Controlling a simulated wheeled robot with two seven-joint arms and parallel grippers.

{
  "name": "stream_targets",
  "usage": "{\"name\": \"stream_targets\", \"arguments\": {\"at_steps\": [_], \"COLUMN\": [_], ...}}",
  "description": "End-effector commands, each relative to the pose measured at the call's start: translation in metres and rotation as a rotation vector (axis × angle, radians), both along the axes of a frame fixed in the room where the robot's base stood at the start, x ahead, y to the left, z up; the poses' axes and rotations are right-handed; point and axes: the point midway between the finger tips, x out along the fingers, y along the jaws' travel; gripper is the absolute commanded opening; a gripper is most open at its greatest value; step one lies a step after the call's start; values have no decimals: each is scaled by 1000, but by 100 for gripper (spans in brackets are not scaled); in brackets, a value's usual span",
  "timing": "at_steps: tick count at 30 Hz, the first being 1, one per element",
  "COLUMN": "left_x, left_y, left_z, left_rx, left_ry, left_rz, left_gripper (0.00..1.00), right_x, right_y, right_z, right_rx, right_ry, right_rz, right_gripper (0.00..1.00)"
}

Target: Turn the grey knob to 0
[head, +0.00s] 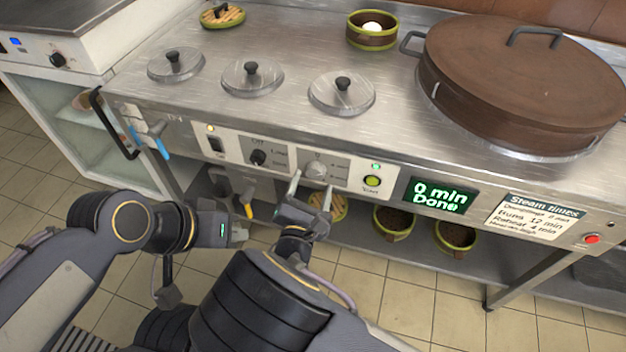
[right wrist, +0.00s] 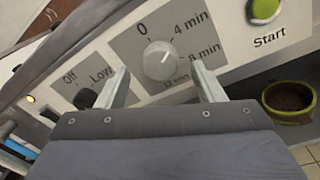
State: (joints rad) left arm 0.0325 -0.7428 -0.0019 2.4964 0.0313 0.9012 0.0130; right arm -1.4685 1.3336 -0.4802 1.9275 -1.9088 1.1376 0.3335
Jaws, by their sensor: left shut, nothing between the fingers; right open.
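The grey knob (head: 315,168) is a round dial on the front panel of the steel counter. In the right wrist view the knob (right wrist: 160,60) has labels 0, 4 min and 8 min around it; I cannot clearly tell where its pointer stands. My right gripper (head: 311,185) is open in front of the knob. In the right wrist view its fingers (right wrist: 162,82) are to either side of the knob's lower part, with gaps showing. My left gripper (head: 240,233) is shut and empty, lower left of the knob, below the panel.
A black knob (head: 257,158) marked Off and Low is left of the grey one. A green Start button (head: 372,181) and a display (head: 440,196) reading "0 min Done" are to the right. Baskets (head: 394,222) stand on the lower shelf. A large brown-lidded pot (head: 520,80) sits on top.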

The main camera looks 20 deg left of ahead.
Motion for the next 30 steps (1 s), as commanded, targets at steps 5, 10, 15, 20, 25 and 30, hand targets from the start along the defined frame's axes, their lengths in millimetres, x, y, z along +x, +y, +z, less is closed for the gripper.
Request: {"name": "stream_targets", "arguments": {"at_steps": [5, 10, 15, 20, 25, 30], "left_x": [0, 0, 0, 0, 0, 0], "left_y": [0, 0, 0, 0, 0, 0], "left_z": [-4, -4, -4, -4, -4, -3], "left_rx": [0, 0, 0, 0, 0, 0], "left_ry": [0, 0, 0, 0, 0, 0], "left_rz": [0, 0, 0, 0, 0, 0], "left_gripper": [0, 0, 0, 0, 0, 0], "right_x": [20, 25, 25, 24, 24, 24], "right_y": [1, 1, 1, 1, 1, 1], "right_z": [-1, 0, 0, 0, 0, 0], "right_rx": [1, 0, 0, 0, 0, -6], "right_ry": [0, 1, 1, 1, 1, 2], "right_rz": [-1, 0, 0, 0, 0, 0], "right_gripper": [62, 62, 62, 41, 18, 17]}}
